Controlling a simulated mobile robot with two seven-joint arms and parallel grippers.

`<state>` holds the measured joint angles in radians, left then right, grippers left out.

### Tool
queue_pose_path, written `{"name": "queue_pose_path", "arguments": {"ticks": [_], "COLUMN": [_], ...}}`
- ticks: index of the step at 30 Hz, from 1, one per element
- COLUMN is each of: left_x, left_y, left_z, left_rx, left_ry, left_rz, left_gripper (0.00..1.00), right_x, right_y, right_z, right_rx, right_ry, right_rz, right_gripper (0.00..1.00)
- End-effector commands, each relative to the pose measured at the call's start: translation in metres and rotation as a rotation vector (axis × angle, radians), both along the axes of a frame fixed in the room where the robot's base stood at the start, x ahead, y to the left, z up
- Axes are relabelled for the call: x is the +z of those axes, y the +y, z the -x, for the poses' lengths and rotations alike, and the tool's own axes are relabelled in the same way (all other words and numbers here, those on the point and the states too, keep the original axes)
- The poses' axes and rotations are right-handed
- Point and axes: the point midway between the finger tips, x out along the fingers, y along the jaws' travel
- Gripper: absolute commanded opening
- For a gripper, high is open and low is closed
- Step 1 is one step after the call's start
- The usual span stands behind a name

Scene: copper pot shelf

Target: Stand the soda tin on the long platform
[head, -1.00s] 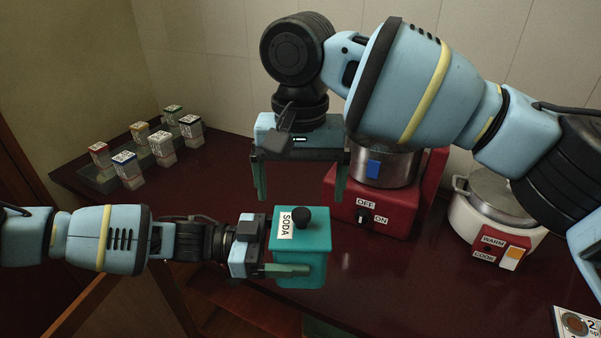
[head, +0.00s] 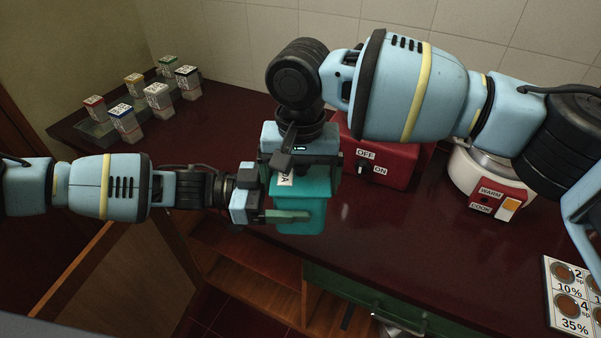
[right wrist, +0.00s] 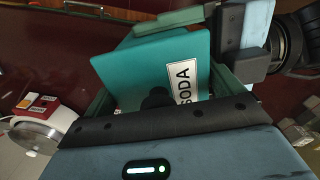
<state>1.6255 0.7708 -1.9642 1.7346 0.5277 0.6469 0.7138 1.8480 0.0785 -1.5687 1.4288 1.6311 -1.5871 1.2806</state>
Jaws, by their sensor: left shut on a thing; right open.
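The teal soda tin (head: 303,212) is upright, with a SODA label and a dark knob on its lid; the right wrist view shows the label and knob (right wrist: 165,70). My left gripper (head: 287,215) is shut on the tin from the left, near the counter's front edge. My right gripper (head: 300,185) is open, pointing down over the lid, its fingers on either side of the tin's top. It hides most of the lid in the head view. A long, low, glassy platform (head: 93,128) lies at the back left, under several small jars.
Small jars with coloured lids (head: 157,96) crowd the back left. A red appliance (head: 385,160) with OFF/ON labels stands behind the tin, and a white cooker (head: 465,185) to the right. A card (head: 571,295) lies at front right. The dark red counter (head: 420,235) is clear between.

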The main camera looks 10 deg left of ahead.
Motion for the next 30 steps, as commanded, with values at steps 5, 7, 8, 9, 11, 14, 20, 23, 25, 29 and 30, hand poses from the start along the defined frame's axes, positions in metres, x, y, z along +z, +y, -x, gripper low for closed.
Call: {"name": "queue_pose_path", "arguments": {"ticks": [5, 7, 8, 9, 11, 14, 20, 23, 25, 29, 30], "left_x": [0.002, 0.002, 0.002, 0.002, 0.002, 0.002, 0.002, 0.002, 0.002, 0.002, 0.002], "left_y": [0.000, 0.000, 0.000, 0.000, 0.000, 0.000, 0.000, 0.000, 0.000, 0.000, 0.000], "left_z": [0.000, 0.000, 0.000, 0.000, 0.000, 0.000, 0.000, 0.000, 0.000, 0.000, 0.000], "left_rx": [-0.001, -0.001, -0.001, -0.001, -0.001, -0.001, -0.001, -0.001, -0.001, -0.001, -0.001], "left_ry": [-0.002, -0.002, -0.002, -0.002, -0.002, -0.002, -0.002, -0.002, -0.002, -0.002, -0.002], "left_rz": [0.003, 0.003, 0.003, 0.003, 0.003, 0.003, 0.003, 0.003, 0.003, 0.003, 0.003], "left_gripper": [0.46, 0.46, 0.46, 0.46, 0.46, 0.46, 0.46, 0.46, 0.46, 0.46, 0.46], "right_x": [0.001, 0.001, 0.001, 0.001, 0.001, 0.001, 0.001, 0.003, 0.008, 0.024, 0.031], "right_y": [0.000, 0.000, 0.000, 0.000, 0.000, 0.000, 0.000, 0.000, 0.000, 0.000, 0.000], "right_z": [0.000, 0.000, 0.000, 0.000, 0.000, 0.000, 0.000, 0.000, 0.000, 0.000, 0.000], "right_rx": [0.000, 0.000, 0.000, 0.000, 0.000, 0.000, 0.000, 0.000, -0.001, -0.001, -0.001], "right_ry": [0.000, 0.000, 0.000, 0.000, 0.000, 0.000, -0.001, -0.001, -0.001, -0.002, -0.002], "right_rz": [0.000, 0.000, 0.000, 0.000, 0.000, 0.000, 0.000, 0.000, 0.000, -0.001, -0.002], "right_gripper": [0.80, 0.70, 0.67, 0.61, 0.53, 0.93, 0.93, 0.93, 0.93, 0.93, 0.93]}}
